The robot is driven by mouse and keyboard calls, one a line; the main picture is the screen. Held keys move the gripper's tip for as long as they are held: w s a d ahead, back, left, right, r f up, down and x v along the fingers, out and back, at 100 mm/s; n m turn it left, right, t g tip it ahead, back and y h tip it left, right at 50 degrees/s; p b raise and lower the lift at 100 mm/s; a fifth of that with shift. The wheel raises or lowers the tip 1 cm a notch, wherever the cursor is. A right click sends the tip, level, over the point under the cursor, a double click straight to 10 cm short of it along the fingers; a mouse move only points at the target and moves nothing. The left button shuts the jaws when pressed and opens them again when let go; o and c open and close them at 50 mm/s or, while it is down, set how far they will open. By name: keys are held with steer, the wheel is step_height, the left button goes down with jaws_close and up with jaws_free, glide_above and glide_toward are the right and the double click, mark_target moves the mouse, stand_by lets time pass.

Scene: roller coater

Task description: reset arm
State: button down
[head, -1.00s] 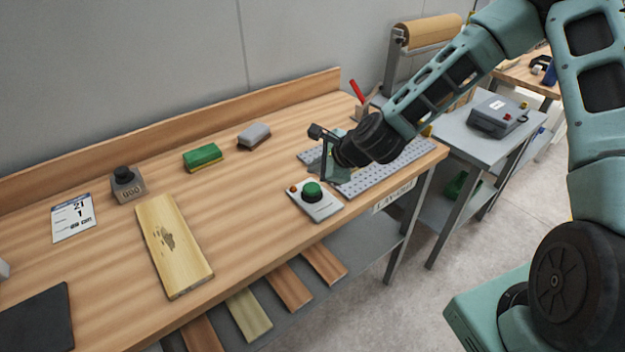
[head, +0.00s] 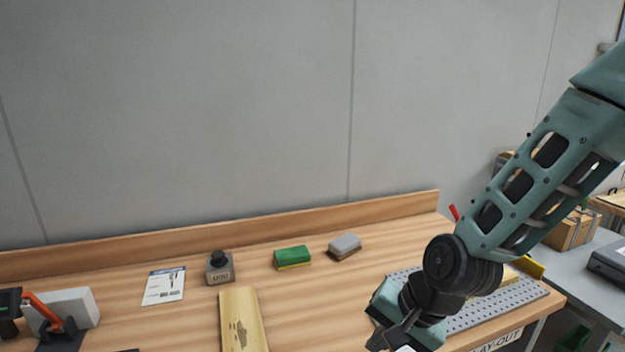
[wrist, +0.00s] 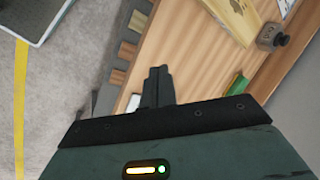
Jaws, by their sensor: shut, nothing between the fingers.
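My gripper (head: 398,338) is at the lower right of the head view, above the front part of the workbench near the perforated metal plate. It is partly cut off by the bottom edge. In the wrist view my gripper (wrist: 157,72) has its fingers together with nothing between them. The wooden workbench (head: 190,318) lies below, and its front edge and the floor show in the wrist view.
On the bench are a wooden board (head: 241,318), a grey weight (head: 219,268), a green sponge (head: 292,257), a grey block (head: 344,246), a printed card (head: 164,286) and a red-handled clamp (head: 48,315). The perforated plate (head: 495,306) lies right. A grey wall stands behind.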

steer(key=s+d+r+n+g+h, duration=0.1)
steer(key=s+r+n, duration=0.3)
steer(key=s, duration=0.5)
steer(key=s+d+r+n+g+h, duration=0.1)
steer(key=s+d+r+n+h, duration=0.1)
steer(key=s+n, duration=0.6)
step_height(320, 180, up, 2)
steer(key=shift+s+r+n+h+b, duration=0.15)
steer(key=shift+s+n+h+b, duration=0.3)
steer(key=shift+n, duration=0.35)
steer(key=shift+w, duration=0.1)
